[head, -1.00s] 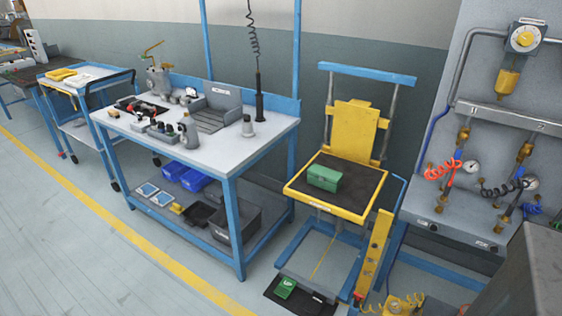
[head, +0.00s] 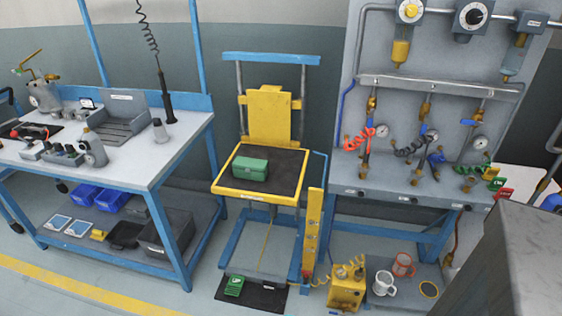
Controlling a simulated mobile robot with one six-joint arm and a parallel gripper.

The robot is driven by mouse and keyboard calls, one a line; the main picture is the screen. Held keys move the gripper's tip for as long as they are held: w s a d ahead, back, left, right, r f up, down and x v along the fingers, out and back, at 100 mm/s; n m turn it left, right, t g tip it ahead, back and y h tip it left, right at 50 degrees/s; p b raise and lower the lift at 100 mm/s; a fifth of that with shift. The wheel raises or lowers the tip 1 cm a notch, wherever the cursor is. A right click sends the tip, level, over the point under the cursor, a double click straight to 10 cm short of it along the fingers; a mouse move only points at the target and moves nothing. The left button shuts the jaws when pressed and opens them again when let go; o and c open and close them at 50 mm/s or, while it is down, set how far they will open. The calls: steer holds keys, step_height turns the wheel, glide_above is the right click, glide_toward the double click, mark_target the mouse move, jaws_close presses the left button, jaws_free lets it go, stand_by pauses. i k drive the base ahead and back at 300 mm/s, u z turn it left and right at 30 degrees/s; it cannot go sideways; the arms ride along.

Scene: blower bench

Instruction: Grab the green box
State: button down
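A green box (head: 250,168) with a lid sits on the dark top of a yellow-rimmed lift platform (head: 258,197), left of the platform's middle. The platform stands on a blue frame with a yellow back plate (head: 270,117) behind the box. The box is shut and nothing touches it from above. My gripper is not in view.
A blue-legged workbench (head: 136,178) with tools stands at the left. A grey panel with gauges and hoses (head: 420,92) stands at the right. A yellow pump unit (head: 346,288), mugs (head: 384,284) and a green pedal (head: 234,286) are low down. A grey block (head: 515,250) fills the lower right corner.

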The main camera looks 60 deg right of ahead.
mark_target(247, 167)
steer(key=u, duration=1.1)
steer(key=k, duration=0.1)
steer(key=z, duration=2.6)
steer(key=k, duration=0.9)
steer(key=u, duration=0.15)
steer(key=i, duration=0.75)
steer(key=u, duration=0.05)
